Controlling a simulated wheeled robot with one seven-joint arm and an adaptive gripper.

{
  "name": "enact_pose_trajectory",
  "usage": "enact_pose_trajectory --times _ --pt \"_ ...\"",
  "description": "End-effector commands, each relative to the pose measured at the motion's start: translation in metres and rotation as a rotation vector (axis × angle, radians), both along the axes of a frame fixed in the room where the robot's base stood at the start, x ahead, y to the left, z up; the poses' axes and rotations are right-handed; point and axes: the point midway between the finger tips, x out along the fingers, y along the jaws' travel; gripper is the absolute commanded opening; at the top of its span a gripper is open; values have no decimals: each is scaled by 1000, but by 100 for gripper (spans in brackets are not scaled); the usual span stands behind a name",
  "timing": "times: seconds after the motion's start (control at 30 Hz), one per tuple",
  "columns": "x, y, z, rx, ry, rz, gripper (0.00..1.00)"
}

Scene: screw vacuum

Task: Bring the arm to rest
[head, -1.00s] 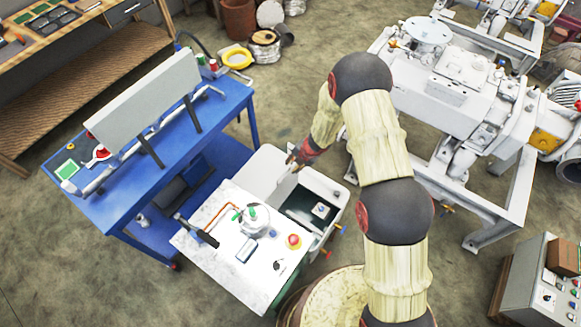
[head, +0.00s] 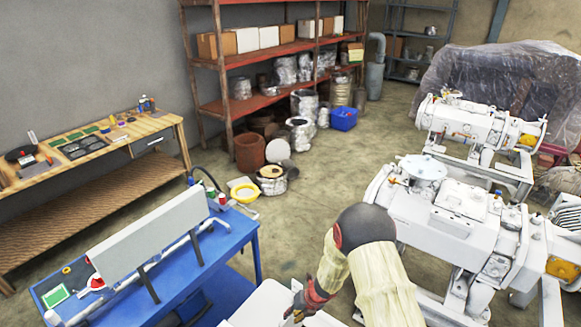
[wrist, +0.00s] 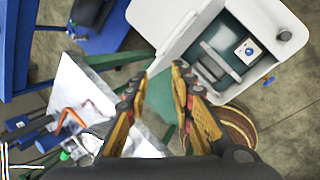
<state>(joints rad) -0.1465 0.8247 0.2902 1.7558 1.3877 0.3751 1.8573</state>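My gripper (wrist: 158,74) is in the middle of the wrist view, its two yellow and black fingers apart with nothing between them. In the head view my gripper (head: 308,300) is small and dark red, low in the picture, at the end of my bent arm. It is above a white cabinet (head: 270,308), cut off by the lower edge. The wrist view shows that cabinet with an open compartment (wrist: 225,60) beyond the fingers.
A blue table (head: 235,240) with a grey panel (head: 150,240) stands to the left. White pump machines (head: 450,215) on frames stand to the right of my arm. Red shelves (head: 265,55) and a wooden bench (head: 100,150) are at the back. The floor between is mostly clear.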

Motion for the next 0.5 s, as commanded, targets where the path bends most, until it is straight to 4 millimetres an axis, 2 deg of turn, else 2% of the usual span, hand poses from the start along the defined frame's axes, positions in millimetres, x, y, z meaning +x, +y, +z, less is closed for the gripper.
enact_pose_trajectory --times 0.03,0.07,0.17,0.33,0.5 --pt "-18 2 -1 -3 -17 147 24" --pt "-27 4 1 -4 -36 247 24" --pt "-51 8 24 2 -124 585 24" --pt "-87 5 83 18 -326 1171 24" --pt "-119 -13 142 13 -515 1667 24"
